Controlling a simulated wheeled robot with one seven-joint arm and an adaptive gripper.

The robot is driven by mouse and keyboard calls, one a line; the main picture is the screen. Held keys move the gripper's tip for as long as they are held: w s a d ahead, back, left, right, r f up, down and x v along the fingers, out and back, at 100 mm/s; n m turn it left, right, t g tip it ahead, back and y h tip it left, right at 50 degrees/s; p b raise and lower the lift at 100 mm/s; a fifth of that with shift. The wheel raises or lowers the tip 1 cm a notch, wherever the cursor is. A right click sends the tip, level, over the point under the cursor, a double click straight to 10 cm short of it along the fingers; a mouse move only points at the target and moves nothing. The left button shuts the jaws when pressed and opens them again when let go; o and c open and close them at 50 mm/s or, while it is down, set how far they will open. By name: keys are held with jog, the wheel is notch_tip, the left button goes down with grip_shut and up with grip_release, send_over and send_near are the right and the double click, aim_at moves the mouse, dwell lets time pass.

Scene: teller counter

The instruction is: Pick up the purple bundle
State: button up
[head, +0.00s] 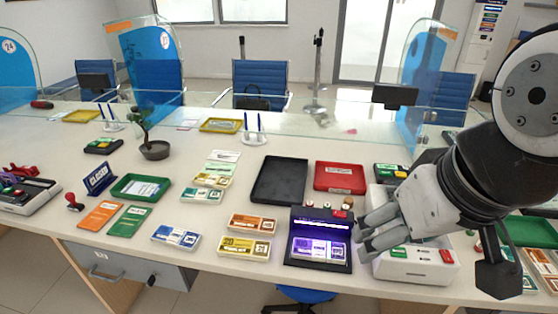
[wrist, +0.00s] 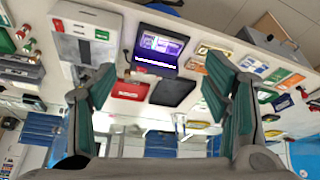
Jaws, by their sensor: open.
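The purple bundle (head: 318,248) is a flat purple and white banded stack. It lies inside a black device (head: 320,222) with a glowing purple strip, near the counter's front edge. It also shows in the wrist view (wrist: 162,44), beyond my fingertips and between them. My gripper (head: 367,234) is open and empty, right of the black device and over the white machine in the head view. In the wrist view, my two fingers (wrist: 160,80) are spread wide with nothing between them. The bundle is apart from both fingers.
A white machine (head: 418,270) with green and red buttons stands right of the device. Orange (head: 253,223) and yellow (head: 244,248) bundles lie to its left. A black tray (head: 279,180) and a red tray (head: 340,177) lie behind it. Glass screens stand farther back.

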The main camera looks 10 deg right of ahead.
dwell(0.4)
jog(key=shift+w, duration=0.1)
jog(key=shift+c, duration=1.2)
jog(key=n+g+b, duration=0.5)
jog(key=n+b, duration=0.5)
jog(key=n, duration=0.4)
send_over(319, 249)
jog(key=f, duration=2.8)
jog(key=shift+w+a+f, duration=0.1)
jog(key=shift+w+f, duration=0.15)
jog(key=shift+f, duration=0.05)
jog(key=shift+s+f, duration=0.2)
jog(key=shift+f, duration=2.65)
jog(key=shift+c, duration=0.2)
jog(key=c, duration=1)
